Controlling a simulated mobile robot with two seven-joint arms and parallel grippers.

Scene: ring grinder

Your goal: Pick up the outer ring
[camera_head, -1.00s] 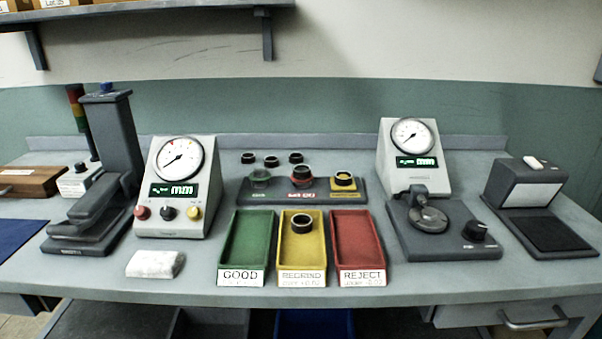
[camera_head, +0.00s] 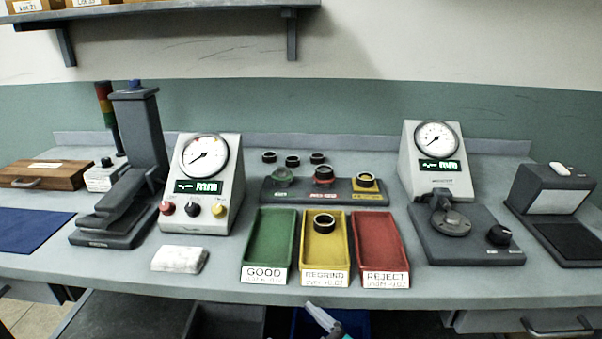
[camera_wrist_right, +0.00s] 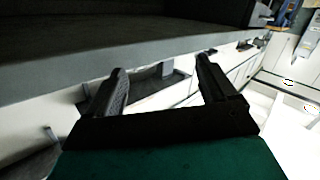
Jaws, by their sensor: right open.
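Three dark rings stand at the back of the bench, a left one (camera_head: 269,157), a middle one (camera_head: 292,161) and a right one (camera_head: 317,158). Another dark ring (camera_head: 324,222) lies in the yellow REGRIND tray (camera_head: 312,256). More rings sit on a grey stand (camera_head: 345,195) with green, red and yellow places. I cannot tell which ring is the outer ring. My right gripper (camera_wrist_right: 162,78) shows in the right wrist view, open and empty, below the bench edge and away from the rings. My left gripper is not in view.
A green GOOD tray (camera_head: 269,245) and a red REJECT tray (camera_head: 380,245) flank the yellow one. Dial gauges stand left (camera_head: 208,180) and right (camera_head: 437,160). A white cloth (camera_head: 180,259) lies near the front edge. A pale, unclear part shows at the bottom centre.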

